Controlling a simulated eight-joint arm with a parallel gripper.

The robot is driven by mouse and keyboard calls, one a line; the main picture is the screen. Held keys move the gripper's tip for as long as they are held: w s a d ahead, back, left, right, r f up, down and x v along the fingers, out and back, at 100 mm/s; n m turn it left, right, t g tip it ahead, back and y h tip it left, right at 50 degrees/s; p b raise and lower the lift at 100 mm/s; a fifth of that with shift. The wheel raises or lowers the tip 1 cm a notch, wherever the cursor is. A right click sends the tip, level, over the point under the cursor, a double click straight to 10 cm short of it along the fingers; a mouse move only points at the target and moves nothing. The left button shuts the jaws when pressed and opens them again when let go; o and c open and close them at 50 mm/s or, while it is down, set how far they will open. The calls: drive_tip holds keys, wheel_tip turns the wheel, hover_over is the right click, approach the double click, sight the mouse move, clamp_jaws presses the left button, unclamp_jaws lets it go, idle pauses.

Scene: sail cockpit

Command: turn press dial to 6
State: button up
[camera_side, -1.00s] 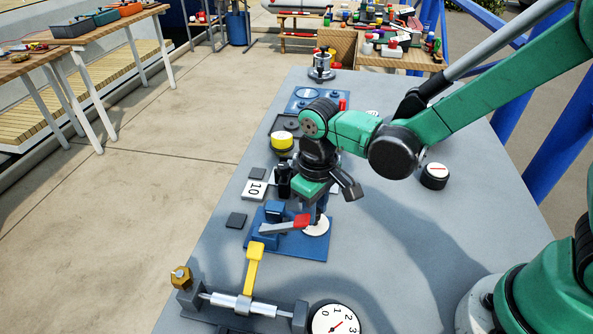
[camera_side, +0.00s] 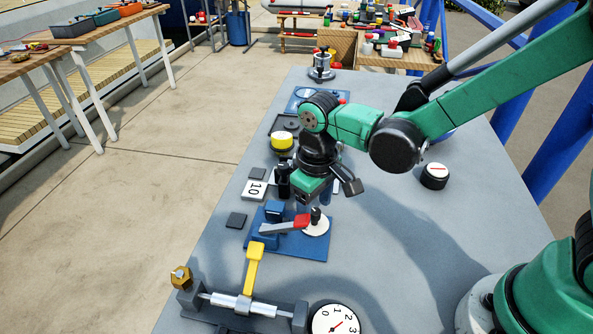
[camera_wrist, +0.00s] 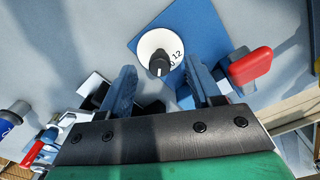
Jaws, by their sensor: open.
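The press dial is a white disc with a black knob (camera_side: 315,218) on a blue base plate (camera_side: 316,246) in the side view. In the wrist view, the white dial (camera_wrist: 147,43) shows a "12" and part of another number at its right edge. Its black knob (camera_wrist: 159,63) has a small pale mark at its lower end; which number it points to I cannot tell. My gripper (camera_side: 322,193) hangs above the dial, clear of the knob. In the wrist view, the open jaws (camera_wrist: 160,72) lie either side of the knob's line, empty.
A red-ended lever (camera_side: 301,221) stands close left of the dial; its red end (camera_wrist: 250,66) also shows in the wrist view. A yellow-handled clamp (camera_side: 254,268) and a round gauge (camera_side: 336,320) are in front. A black-and-white knob (camera_side: 434,176) is at right. The table's right side is mostly clear.

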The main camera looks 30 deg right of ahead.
sight(314, 212)
drive_tip(key=shift+r, duration=2.4)
wheel_tip(314, 212, up, 5)
drive_tip(key=m, duration=0.1)
drive_tip(key=shift+f, duration=5.35)
clamp_jaws()
